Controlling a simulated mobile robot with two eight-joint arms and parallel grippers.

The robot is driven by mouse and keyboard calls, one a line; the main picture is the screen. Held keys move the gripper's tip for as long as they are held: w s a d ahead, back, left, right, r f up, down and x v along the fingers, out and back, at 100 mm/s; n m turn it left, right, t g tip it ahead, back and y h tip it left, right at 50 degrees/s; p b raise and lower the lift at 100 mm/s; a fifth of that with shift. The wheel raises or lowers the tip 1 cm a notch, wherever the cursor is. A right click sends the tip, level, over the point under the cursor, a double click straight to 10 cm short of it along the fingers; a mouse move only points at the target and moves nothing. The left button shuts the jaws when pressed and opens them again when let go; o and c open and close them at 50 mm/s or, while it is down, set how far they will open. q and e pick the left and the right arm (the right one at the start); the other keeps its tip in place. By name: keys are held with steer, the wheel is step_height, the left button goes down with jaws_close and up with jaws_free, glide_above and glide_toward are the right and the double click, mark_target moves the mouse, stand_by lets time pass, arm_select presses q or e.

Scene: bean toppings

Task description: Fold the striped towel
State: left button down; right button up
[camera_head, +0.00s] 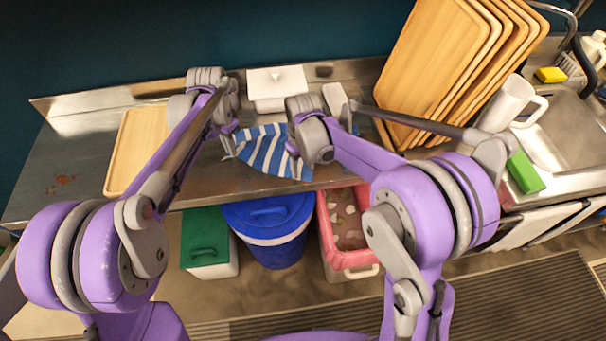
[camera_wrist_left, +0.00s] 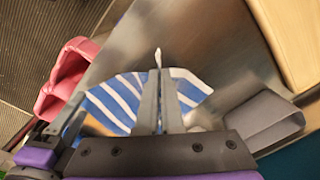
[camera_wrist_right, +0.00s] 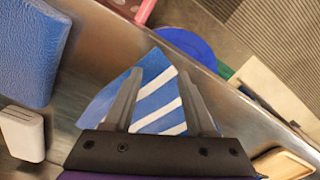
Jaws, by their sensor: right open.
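The blue-and-white striped towel (camera_head: 270,152) lies on the steel counter, partly hidden by my arms. It also shows in the left wrist view (camera_wrist_left: 112,104) and the right wrist view (camera_wrist_right: 160,98). My left gripper (camera_head: 231,148) is at the towel's left side. In the left wrist view its fingers (camera_wrist_left: 160,75) are together over the towel, with a thin white sliver between the tips that looks like pinched cloth. My right gripper (camera_head: 296,155) is at the towel's right part. In the right wrist view its fingers (camera_wrist_right: 158,80) are apart, with towel showing between them.
A wooden tray (camera_head: 128,150) lies left of the towel. A white lidded container (camera_head: 277,87) stands behind it. Upright wooden boards (camera_head: 430,60) stand at right. A blue bin (camera_head: 270,220), green-lidded bin (camera_head: 205,235) and red bin (camera_head: 326,235) are below the counter's front edge.

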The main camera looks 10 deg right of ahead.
steer(key=shift+f, duration=0.7)
steer(key=shift+c, duration=0.3)
jaws_close()
steer(key=shift+r, duration=2.5)
